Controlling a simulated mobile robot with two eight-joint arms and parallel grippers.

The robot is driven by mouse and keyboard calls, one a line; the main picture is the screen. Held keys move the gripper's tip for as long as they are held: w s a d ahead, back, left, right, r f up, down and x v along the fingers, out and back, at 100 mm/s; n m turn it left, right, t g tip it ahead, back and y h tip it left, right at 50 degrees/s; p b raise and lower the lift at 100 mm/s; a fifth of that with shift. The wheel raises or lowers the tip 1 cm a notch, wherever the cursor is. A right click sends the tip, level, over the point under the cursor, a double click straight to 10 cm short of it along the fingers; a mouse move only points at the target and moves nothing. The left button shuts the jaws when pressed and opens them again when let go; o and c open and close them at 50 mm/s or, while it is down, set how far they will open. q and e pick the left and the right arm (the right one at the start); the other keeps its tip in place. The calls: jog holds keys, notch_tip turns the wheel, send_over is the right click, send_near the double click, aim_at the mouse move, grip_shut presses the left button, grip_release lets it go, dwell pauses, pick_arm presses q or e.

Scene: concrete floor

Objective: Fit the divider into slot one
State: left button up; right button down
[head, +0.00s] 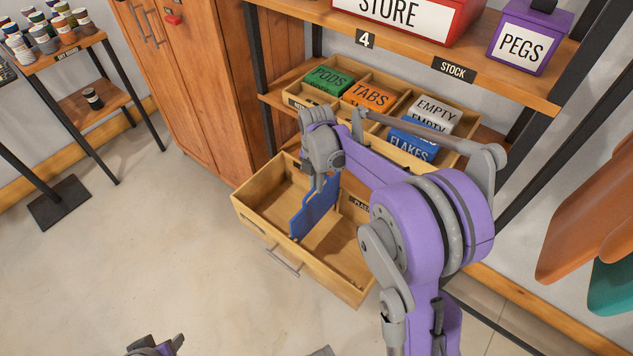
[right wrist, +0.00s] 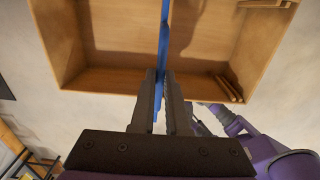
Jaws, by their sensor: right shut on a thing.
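A blue divider panel (head: 315,208) hangs upright over and partly inside an open wooden drawer (head: 252,218). My right gripper (head: 321,180) is shut on its upper edge. In the right wrist view the divider (right wrist: 164,45) shows edge-on as a thin blue strip between the fingers (right wrist: 163,78), with the drawer (right wrist: 105,82) around it. Short wooden strips (right wrist: 230,88) stand at one drawer wall, to the right of the divider. I cannot tell which slot is slot one or whether the divider touches the bottom. My left gripper (head: 157,346) is barely in view at the bottom edge.
A shelf holds a divided tray (head: 290,98) of labelled boxes behind the drawer. Above are a red STORE box (head: 400,14) and a purple PEGS box (head: 522,47). A wooden cabinet (head: 195,90) stands left.

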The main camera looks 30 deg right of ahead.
aim_at(317, 195)
jog(key=shift+f+b, duration=2.85)
jog(key=shift+f, duration=1.5)
jog(key=c, duration=0.8)
grip_release()
jog(key=shift+r, duration=0.1)
jog(key=shift+c, duration=0.2)
notch_tip(317, 195, up, 11)
jog(key=shift+f+p, duration=0.1)
jog(key=shift+p, duration=0.65)
